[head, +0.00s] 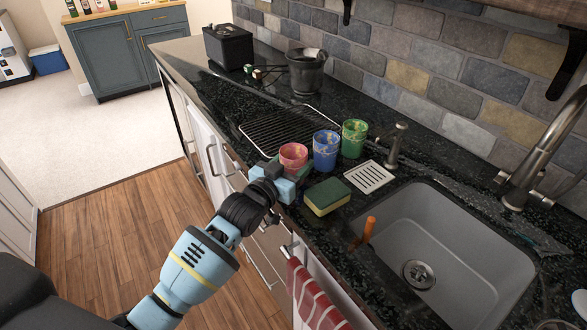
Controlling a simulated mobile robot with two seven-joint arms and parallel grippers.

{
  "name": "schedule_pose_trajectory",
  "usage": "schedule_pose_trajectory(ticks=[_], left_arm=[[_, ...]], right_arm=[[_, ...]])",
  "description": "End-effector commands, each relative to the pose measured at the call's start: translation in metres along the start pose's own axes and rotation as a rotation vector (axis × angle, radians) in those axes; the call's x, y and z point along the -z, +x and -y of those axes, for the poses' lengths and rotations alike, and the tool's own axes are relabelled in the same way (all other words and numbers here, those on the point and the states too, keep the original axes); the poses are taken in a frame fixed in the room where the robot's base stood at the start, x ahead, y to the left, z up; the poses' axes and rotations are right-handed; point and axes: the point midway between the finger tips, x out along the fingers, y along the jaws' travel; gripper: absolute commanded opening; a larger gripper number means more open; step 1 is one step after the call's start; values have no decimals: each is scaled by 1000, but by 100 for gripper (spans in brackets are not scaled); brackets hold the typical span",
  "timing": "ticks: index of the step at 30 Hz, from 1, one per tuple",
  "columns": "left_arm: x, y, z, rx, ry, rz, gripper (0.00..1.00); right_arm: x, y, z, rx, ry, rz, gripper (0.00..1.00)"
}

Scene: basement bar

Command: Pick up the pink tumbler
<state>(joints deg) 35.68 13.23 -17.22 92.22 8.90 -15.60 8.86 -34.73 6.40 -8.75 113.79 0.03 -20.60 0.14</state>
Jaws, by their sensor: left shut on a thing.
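A pink tumbler (293,156) stands upright near the front edge of the black counter. A blue tumbler (326,149) and a green tumbler (354,138) stand beside it in a row toward the back right. My left gripper (291,176) reaches in from the lower left and is shut on the pink tumbler, low on its side. Its fingers hide the tumbler's lower part, so I cannot tell whether the base touches the counter. My right gripper is not in view.
A sponge (327,196) lies just right of my gripper. Behind it are a white drain plate (369,177) and a dispenser (396,146). A wire rack (262,127) lies to the left. The sink (459,233) opens at right; a striped towel (311,298) hangs in front.

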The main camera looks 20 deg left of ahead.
Motion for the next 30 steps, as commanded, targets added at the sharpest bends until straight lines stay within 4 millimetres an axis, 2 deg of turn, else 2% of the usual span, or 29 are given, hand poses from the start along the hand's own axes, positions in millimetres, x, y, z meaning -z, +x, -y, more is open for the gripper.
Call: schedule_pose_trajectory(ticks=[8,16,30], left_arm=[[6,0,0,0,1,-3,26],[39,0,0,0,1,-7,26],[42,-57,-44,-1,-2,-2,26]], right_arm=[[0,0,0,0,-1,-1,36],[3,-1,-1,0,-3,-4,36],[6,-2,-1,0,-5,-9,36]])
